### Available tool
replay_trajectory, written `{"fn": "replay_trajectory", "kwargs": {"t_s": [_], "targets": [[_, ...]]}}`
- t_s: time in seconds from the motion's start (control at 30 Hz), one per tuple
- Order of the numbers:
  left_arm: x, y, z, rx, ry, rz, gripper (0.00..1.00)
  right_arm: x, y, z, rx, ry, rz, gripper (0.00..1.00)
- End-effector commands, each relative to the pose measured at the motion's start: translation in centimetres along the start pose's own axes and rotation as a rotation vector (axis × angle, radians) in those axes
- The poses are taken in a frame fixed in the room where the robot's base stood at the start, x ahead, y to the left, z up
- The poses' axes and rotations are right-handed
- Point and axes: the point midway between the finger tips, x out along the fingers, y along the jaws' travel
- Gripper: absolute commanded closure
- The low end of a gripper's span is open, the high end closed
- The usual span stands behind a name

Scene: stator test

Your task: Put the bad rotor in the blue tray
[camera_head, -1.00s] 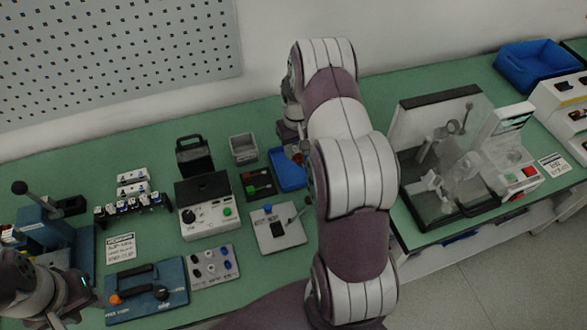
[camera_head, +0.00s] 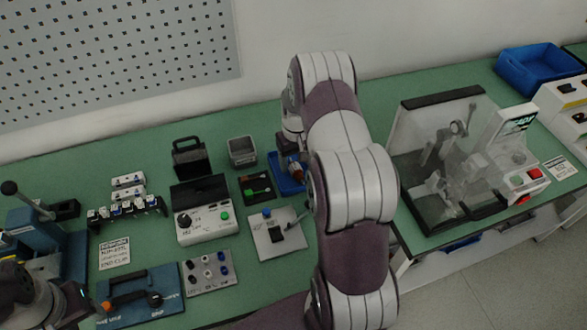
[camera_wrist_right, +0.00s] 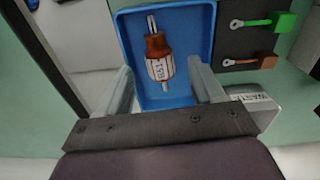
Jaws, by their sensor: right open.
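A rotor (camera_wrist_right: 158,58) with copper-brown windings, a white label and a metal shaft lies in the blue tray (camera_wrist_right: 205,15). The label's marking is too small to read surely. The blue tray (camera_head: 289,188) also shows in the head view, partly hidden by my right arm. My right gripper (camera_wrist_right: 160,78) is open, its two fingers apart on either side of the tray's near part. The rotor lies between and beyond the fingertips, and no finger visibly touches it. My left arm shows at the bottom left of the head view, but its fingers do not show.
A dark holder (camera_head: 257,187) with green and orange-brown pieces stands left of the tray. A grey bin (camera_head: 242,151) is behind it. A clear-guarded test rig (camera_head: 450,150) stands right of my arm. A grey plate fixture (camera_head: 277,234) lies in front of the tray.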

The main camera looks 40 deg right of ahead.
Motion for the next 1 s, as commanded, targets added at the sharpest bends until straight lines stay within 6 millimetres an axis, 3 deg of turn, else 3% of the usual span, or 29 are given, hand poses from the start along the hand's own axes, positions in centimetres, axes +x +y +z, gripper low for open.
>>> {"fn": "replay_trajectory", "kwargs": {"t_s": [0.3,0.5,1.0], "targets": [[1.1,0.0,0.1,0.0,0.0,0.0,0.56,-8.0,0.0,-0.1,0.0,0.006,0.001,0.33],[1.4,0.0,0.2,0.0,0.0,0.0,0.56,-11.4,0.0,0.0,0.0,0.003,0.001,0.33],[1.3,0.0,0.2,0.0,0.0,0.0,0.56,-12.1,0.0,0.0,0.0,0.001,0.0,0.33]]}}
